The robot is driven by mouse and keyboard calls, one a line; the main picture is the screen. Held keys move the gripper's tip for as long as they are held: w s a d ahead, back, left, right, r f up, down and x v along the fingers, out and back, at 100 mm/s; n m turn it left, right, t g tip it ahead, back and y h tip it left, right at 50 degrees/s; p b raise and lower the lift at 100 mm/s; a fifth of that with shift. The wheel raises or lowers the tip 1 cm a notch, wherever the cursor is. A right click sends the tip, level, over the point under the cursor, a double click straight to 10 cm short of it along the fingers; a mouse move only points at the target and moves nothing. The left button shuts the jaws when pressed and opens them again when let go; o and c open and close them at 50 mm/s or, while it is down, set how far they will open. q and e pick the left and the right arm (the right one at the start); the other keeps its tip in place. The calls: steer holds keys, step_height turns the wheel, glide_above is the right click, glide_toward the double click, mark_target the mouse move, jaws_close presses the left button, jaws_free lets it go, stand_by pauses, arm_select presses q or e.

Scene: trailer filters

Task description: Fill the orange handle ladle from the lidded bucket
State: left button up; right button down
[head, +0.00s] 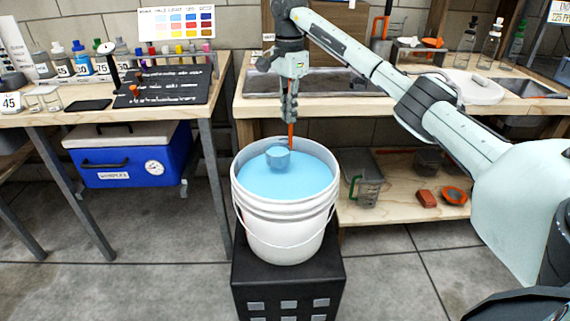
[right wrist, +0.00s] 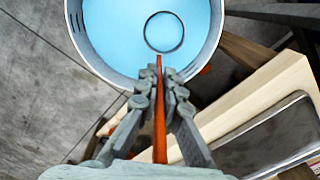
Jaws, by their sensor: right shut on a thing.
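The white bucket (head: 285,232) stands upright on a black crate, uncovered, with light blue liquid (head: 312,180) near its rim. The ladle's cup (head: 278,157) is at the liquid's surface inside the bucket; I cannot tell how full it is. Its orange handle (head: 291,135) rises to my right gripper (head: 289,118), which is shut on it above the bucket's far rim. In the right wrist view the fingers (right wrist: 160,95) close around the orange handle (right wrist: 160,125), and the round cup (right wrist: 164,32) lies within the bucket (right wrist: 92,62). My left gripper is not in view.
The black crate (head: 288,285) holds the bucket up. A workbench with a sink (head: 330,82) is close behind, with a shelf (head: 385,205) below holding a jug (head: 366,185). A white round lid (head: 468,88) lies on the bench. A blue cooler (head: 135,165) sits left.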

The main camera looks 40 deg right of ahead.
steer(key=shift+r, duration=1.7)
